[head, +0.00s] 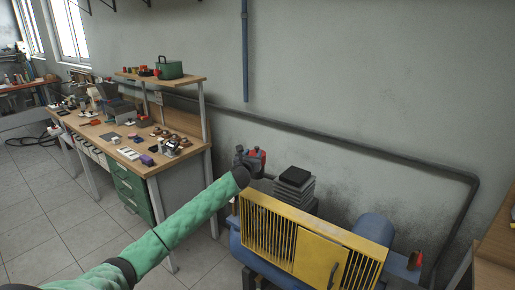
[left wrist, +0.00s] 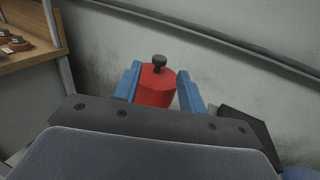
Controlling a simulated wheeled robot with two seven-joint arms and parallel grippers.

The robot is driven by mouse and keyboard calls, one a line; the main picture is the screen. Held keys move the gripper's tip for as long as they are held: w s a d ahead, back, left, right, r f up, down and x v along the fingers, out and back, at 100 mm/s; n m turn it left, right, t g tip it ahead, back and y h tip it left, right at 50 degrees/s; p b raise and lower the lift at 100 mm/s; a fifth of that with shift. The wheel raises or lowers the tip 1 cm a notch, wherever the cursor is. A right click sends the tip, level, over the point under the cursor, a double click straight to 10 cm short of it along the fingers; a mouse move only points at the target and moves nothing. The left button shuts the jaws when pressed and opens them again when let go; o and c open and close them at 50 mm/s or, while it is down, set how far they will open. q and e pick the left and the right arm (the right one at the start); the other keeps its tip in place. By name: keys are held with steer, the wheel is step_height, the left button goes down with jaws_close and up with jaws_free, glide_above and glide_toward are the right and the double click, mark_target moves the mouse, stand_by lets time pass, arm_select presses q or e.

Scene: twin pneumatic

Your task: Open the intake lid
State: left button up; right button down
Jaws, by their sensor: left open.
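A red cylinder with a dark knob on top, apparently the intake lid (left wrist: 157,86), stands between my left gripper's two blue fingers in the left wrist view. In the head view the left gripper (head: 248,160) is at the end of my green arm, partly hidden by the wrist. My right gripper is out of view.
The compressor has a yellow slatted guard (head: 282,236) with a handle, a dark finned block (head: 294,188) and a blue tank (head: 375,229). A workbench (head: 184,159) with small parts stands at left. A pipe (head: 400,157) runs along the wall behind.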

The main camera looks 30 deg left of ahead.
mark_target(256, 148)
arm_select(q)
steer(key=p+x, duration=0.1)
steer(key=x, duration=0.4)
steer(key=shift+w+a+r+p, duration=0.1)
steer(key=shift+w+a+p, duration=0.05)
steer(key=shift+w+p, duration=0.2)
steer(key=shift+w+a, duration=0.15)
steer(key=shift+w, duration=0.45)
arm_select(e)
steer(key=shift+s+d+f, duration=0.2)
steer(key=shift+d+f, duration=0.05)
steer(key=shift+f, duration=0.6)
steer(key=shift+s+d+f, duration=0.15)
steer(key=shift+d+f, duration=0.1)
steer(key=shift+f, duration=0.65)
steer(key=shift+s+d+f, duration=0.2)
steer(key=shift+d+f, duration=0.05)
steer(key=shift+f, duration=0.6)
arm_select(q)
jaws_close()
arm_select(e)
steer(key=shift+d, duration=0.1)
